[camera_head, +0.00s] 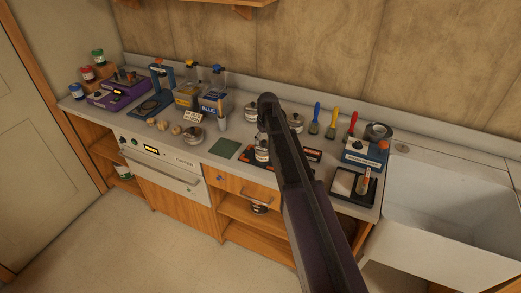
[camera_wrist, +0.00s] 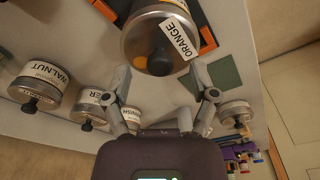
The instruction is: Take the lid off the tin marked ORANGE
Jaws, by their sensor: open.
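The tin marked ORANGE (camera_wrist: 150,28) is silver with a white label and a dark knob (camera_wrist: 160,62) on its lid. The lid is on it. My gripper (camera_wrist: 167,82) is open and empty in the wrist view, its two fingertips spread apart on either side of the knob's line. The knob appears just beyond the fingertips, and I see no contact. In the head view a silver tin (camera_head: 261,155) shows beside my dark arm, which hides most of the gripper; its label is too small to read there.
Similar tins stand close by, one marked WALNUT (camera_wrist: 40,86) and others with partly hidden labels (camera_wrist: 92,106). A green mat (camera_head: 224,148) lies left of the arm. Brushes (camera_head: 331,122) stand behind, and a white sink (camera_head: 440,215) is at right.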

